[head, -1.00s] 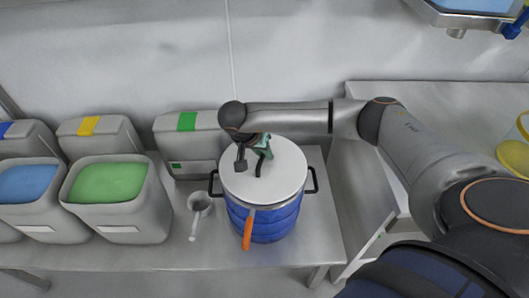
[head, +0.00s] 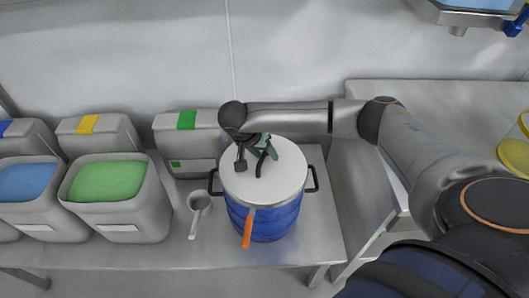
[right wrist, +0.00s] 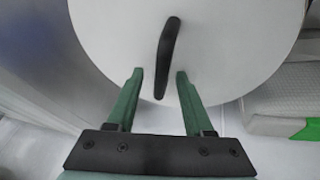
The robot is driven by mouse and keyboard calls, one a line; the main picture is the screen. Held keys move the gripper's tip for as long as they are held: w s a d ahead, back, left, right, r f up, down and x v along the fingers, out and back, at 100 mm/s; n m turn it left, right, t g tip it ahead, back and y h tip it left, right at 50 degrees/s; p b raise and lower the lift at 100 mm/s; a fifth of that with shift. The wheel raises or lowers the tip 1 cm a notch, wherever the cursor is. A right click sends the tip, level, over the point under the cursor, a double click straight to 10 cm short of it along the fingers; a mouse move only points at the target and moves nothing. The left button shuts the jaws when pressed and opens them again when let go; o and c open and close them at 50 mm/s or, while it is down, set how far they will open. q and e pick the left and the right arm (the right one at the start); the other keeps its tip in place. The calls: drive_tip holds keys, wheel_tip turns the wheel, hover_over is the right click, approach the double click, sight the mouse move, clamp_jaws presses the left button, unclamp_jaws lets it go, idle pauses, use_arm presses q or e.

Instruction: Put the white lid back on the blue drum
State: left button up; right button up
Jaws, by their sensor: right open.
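The blue drum (head: 268,222) stands upright on the steel table, with a dark handle on each side and an orange lever at its front. The white lid (head: 287,178) lies over the drum's top and looks level. It also shows in the right wrist view (right wrist: 230,45), with its black handle (right wrist: 166,55) upright in the middle. My right gripper (head: 261,162) is just above the lid. In the right wrist view my right gripper (right wrist: 159,74) is open, its green fingers on either side of the handle's near end and not touching it. My left gripper is not in view.
A small scoop (head: 197,207) lies left of the drum. A bin of green material (head: 117,217) and a bin of blue material (head: 28,213) stand further left. A grey bin with a green label (head: 188,152) stands behind. The table front is clear.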

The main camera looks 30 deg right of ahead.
sight(264, 152)
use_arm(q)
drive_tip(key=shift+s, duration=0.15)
use_arm(e)
drive_tip(key=v, duration=0.3)
drive_tip(key=shift+w+a+r, duration=0.1)
drive_tip(key=shift+a+r, duration=0.05)
drive_tip(key=shift+r, duration=0.25)
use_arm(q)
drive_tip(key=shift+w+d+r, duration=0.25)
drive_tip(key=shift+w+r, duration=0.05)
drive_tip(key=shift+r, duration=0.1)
use_arm(e)
drive_tip(key=v, duration=0.8)
drive_tip(key=shift+a+r, duration=0.2)
drive_tip(key=shift+r, duration=0.15)
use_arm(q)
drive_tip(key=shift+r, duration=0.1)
